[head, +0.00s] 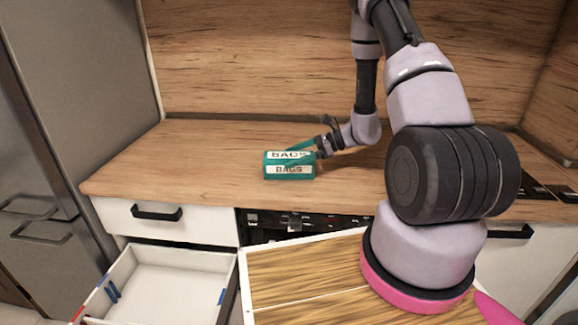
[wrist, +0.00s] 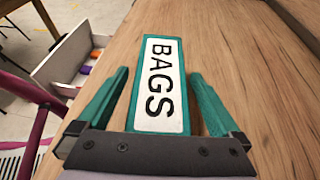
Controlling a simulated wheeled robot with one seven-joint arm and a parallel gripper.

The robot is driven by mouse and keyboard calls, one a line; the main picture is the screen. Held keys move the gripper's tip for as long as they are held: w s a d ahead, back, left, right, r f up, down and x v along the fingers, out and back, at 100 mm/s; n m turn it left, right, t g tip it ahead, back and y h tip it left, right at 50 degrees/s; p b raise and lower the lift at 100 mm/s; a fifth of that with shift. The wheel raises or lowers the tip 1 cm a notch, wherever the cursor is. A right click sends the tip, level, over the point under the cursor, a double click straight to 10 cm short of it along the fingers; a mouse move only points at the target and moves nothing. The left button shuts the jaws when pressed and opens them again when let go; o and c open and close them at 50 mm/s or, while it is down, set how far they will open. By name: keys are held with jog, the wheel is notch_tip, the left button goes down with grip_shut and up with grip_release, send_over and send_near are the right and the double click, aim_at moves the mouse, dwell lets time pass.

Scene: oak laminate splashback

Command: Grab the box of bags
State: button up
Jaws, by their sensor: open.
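The box of bags (head: 290,171) is a teal box with white "BAGS" labels, lying on the wooden counter in the head view. In the wrist view the box (wrist: 159,84) lies between the two teal fingers of my gripper (wrist: 157,95). The fingers are open, one on each side of the box, with a gap visible on each side toward the tips. In the head view my gripper (head: 304,148) reaches the box from the right and partly covers its top. The near end of the box is close to the gripper's dark palm; I cannot tell whether they touch.
The wooden counter (head: 190,150) is clear to the left of the box. An open white drawer (head: 165,285) sticks out below at the left, and it also shows in the wrist view (wrist: 75,60). A grey fridge (head: 90,80) stands at the left. The wooden splashback (head: 250,60) rises behind.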

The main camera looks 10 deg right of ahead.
jog(key=shift+x, duration=0.8)
grip_shut()
jog(key=shift+r, duration=0.15)
